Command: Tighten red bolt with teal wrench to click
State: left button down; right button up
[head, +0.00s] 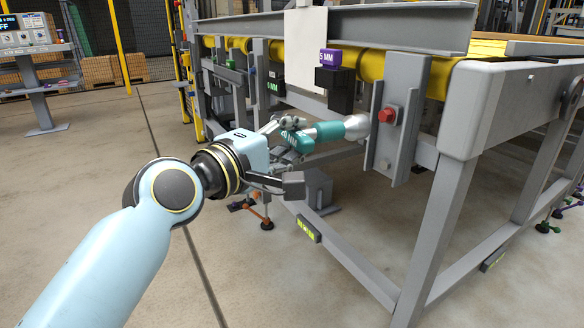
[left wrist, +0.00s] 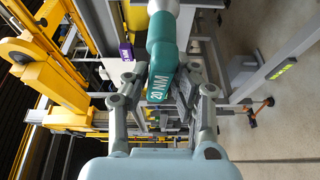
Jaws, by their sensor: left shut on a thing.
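The red bolt (head: 387,115) sits on a grey upright plate (head: 398,132) at the front corner of the conveyor frame. My left gripper (head: 290,138) is shut on the teal wrench (head: 328,131). The wrench's silver head (head: 357,127) points right toward the bolt and looks a little left of it; I cannot tell whether they touch. In the left wrist view the wrench (left wrist: 163,60) stands between the two fingers and its label reads 20 NM. The bolt is not seen in that view. My right gripper is not in view.
Open floor lies at the lower left.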

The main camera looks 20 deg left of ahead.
aim_at(316, 130)
pick_arm(q)
jog(key=shift+w+a+r+t, duration=0.1)
jog(key=shift+a+t, duration=0.1)
jog(key=shift+t, duration=0.1)
jog(key=shift+w+d+b, duration=0.4)
jog(key=shift+w+d, duration=0.35)
jog(key=shift+w, duration=0.25)
jog(key=shift+w+d, duration=0.7)
jog(key=shift+w, duration=0.15)
